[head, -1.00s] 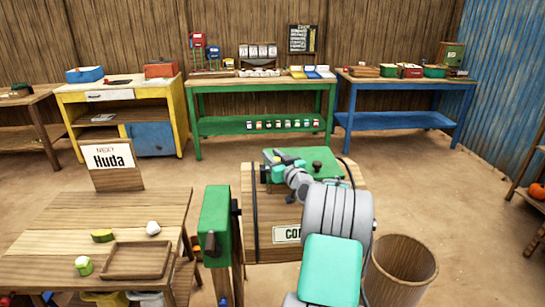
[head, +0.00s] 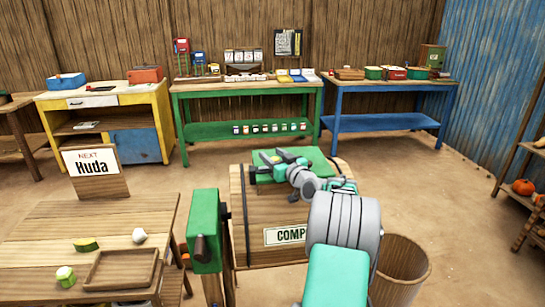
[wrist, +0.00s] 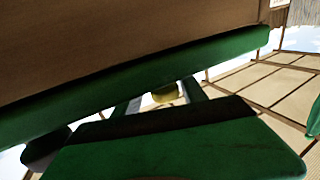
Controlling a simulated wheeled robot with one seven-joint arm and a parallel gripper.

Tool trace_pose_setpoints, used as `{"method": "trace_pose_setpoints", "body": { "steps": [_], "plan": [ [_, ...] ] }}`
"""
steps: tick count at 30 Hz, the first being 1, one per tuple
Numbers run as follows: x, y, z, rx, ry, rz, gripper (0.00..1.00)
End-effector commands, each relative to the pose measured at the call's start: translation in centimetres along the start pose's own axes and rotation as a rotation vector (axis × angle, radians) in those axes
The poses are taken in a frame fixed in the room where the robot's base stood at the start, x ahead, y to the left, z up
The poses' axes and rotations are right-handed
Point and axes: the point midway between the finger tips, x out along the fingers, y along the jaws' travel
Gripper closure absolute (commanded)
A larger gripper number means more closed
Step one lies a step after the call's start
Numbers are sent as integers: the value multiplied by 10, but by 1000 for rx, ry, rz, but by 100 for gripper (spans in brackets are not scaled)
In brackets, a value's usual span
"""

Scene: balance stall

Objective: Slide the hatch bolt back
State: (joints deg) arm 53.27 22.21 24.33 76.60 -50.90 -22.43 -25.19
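The wooden compost bin (head: 250,240), with a sign partly reading "COMP", stands in the middle of the head view. A green hatch lid (head: 315,160) lies on its top. I cannot make out the bolt; my gripper and arm cover part of the lid. My gripper (head: 273,156) is over the lid's left part, its two grey fingers apart and pointing away to the upper left. Nothing shows between them. I cannot tell whether it touches the lid. The wrist view shows green surfaces close by, under a brown board, with a small olive-yellow thing (wrist: 165,92) beyond.
A green box (head: 204,230) with a dark handle stands on a post left of the bin. A round wooden basket (head: 410,270) is at the right. A table with a tray (head: 120,270) is at the front left. Benches line the back wall; open floor lies between.

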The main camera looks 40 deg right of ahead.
Motion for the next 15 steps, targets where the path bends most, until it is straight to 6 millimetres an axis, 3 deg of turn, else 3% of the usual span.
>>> {"method": "trace_pose_setpoints", "body": {
  "steps": [8, 15],
  "plan": [
    [-2, -2, 1, 1, -1, -3, 50],
    [-47, 1, 2, 1, 0, 3, 50]
  ]
}}
